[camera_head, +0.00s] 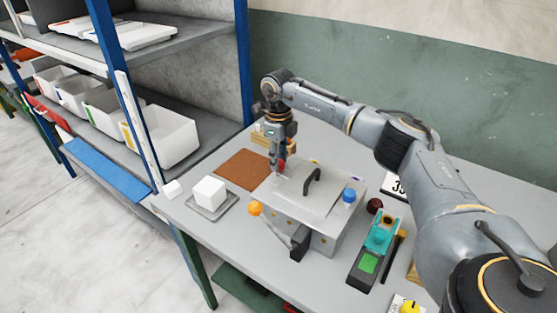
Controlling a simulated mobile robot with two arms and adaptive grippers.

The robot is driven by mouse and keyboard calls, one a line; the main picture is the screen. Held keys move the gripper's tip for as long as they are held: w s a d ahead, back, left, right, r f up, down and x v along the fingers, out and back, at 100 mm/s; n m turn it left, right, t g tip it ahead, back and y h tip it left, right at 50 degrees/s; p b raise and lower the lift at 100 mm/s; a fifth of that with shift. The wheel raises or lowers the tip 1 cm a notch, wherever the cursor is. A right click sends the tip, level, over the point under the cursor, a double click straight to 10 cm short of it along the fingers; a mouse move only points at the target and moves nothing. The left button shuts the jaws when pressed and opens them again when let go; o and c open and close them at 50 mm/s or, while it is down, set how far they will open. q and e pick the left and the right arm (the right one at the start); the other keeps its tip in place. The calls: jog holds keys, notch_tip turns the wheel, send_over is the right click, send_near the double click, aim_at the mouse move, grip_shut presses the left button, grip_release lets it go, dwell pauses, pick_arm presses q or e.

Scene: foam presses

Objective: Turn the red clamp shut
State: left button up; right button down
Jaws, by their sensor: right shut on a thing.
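The foam press (305,206) is a grey metal box with a flat lid and a black handle (312,183) on top. It stands on the table. The red clamp (281,166) is at its far left corner, mostly hidden by my right gripper. My right gripper (279,170) reaches down over that corner from above and is shut on the red clamp. How far the clamp is turned cannot be seen. A blue knob (349,195) sits at the press's right and an orange knob (255,208) at its near left corner. My left gripper is not in view.
A white cube (210,192) on a grey plate and a brown mat (243,169) lie left of the press. A teal device (380,235) with a green screen and a dark red ball (375,205) lie right. A shelf with white bins (170,136) stands left.

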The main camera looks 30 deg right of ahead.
jog(key=shift+n, duration=0.6)
jog(key=c, duration=1)
grip_release()
notch_tip(320, 180, up, 12)
jog(key=shift+r, duration=0.1)
